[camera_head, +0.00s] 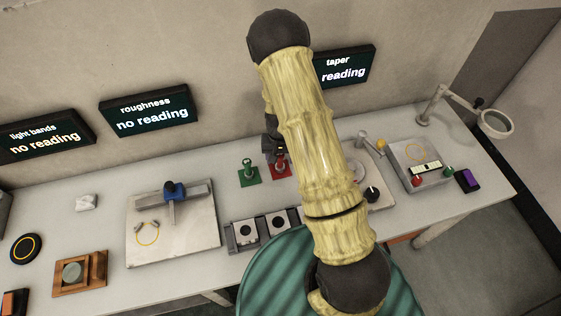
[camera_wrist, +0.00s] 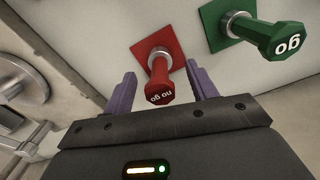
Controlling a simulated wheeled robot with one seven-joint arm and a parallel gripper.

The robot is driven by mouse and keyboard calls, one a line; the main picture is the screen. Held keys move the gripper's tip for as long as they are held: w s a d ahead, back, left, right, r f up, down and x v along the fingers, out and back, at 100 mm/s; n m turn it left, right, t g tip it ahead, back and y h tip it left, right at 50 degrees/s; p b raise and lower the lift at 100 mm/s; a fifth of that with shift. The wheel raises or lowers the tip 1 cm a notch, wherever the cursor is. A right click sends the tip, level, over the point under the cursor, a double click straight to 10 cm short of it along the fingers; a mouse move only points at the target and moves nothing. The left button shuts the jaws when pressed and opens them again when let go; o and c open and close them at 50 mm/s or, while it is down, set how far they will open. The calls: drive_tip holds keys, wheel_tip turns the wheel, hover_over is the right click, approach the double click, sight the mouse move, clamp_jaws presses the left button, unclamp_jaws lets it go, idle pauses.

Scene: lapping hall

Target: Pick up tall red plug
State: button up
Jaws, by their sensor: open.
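The tall red plug (camera_wrist: 160,80), marked "no go", stands on a red square base (camera_wrist: 150,44) in the wrist view. In the head view the red plug (camera_head: 280,164) is partly hidden by my arm. My gripper (camera_wrist: 162,90) is open, with one purple finger on each side of the red plug. I cannot tell whether either finger touches it. In the head view my gripper (camera_head: 270,147) is a dark shape just behind the plug, mostly hidden by my arm.
A green plug (camera_wrist: 275,40) marked "go" stands on a green base close beside the red one; it also shows in the head view (camera_head: 248,168). A grey block pair (camera_head: 262,228) lies in front. A round metal part (camera_wrist: 22,82) is at the wrist view's left.

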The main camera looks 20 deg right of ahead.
sight(280, 163)
drive_tip(key=shift+f+p, duration=0.4)
drive_tip(key=shift+f, duration=1.35)
drive_tip(key=c, duration=1.2)
drive_tip(key=shift+r, duration=0.1)
wheel_tip(280, 163, up, 10)
drive_tip(key=shift+f+b, duration=0.1)
drive_tip(key=shift+b, duration=0.85)
